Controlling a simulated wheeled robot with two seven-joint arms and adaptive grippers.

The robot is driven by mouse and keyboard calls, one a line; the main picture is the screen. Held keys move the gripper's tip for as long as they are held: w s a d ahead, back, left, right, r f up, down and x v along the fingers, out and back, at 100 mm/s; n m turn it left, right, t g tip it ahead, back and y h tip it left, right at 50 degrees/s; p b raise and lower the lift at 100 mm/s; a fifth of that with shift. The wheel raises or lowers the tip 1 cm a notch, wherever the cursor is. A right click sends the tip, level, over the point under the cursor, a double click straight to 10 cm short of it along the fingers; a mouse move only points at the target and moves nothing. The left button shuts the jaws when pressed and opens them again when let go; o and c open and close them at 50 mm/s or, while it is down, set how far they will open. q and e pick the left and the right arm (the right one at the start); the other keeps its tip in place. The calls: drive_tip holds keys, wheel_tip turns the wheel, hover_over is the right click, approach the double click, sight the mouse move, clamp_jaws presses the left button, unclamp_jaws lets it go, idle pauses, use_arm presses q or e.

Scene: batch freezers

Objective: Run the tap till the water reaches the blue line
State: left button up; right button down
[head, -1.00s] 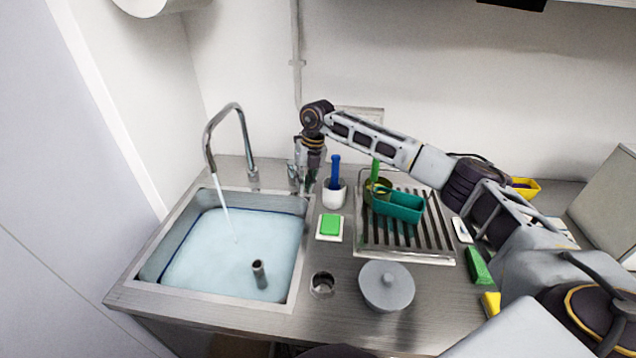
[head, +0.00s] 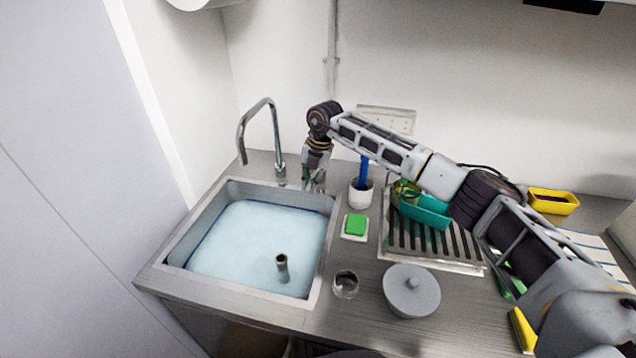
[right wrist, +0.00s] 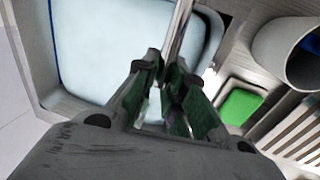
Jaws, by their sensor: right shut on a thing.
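The tap (head: 277,135) has a tall curved spout over the steel sink (head: 180,258), and no stream shows from it now. Pale blue water (head: 250,245) fills much of the basin. The blue line (head: 207,222) shows along the left and back edges of the water, and the surface lies close to it. An upright pipe (head: 282,265) stands out of the water. My right gripper (head: 314,183) is at the tap's base, right of the spout. In the right wrist view its fingers (right wrist: 165,105) are closed around the tap's handle, mostly hidden between them.
Right of the sink are a green sponge (head: 355,224) on a white dish, a white cup (head: 361,193) with a blue brush, and a drying rack (head: 430,255). A grey lid (head: 411,290) and a small metal ring (head: 345,284) lie on the front counter.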

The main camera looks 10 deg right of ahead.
drive_tip(key=shift+w+a, duration=0.2)
drive_tip(key=shift+a, duration=0.1)
drive_tip(key=c, duration=1.5)
unclamp_jaws()
drive_tip(key=shift+a, duration=0.1)
drive_tip(key=shift+o, duration=0.2)
drive_tip(key=shift+r, duration=0.15)
wheel_tip(320, 180, up, 12)
drive_tip(key=s+d, duration=0.1)
drive_tip(key=d, duration=0.1)
drive_tip(key=shift+f, duration=0.25)
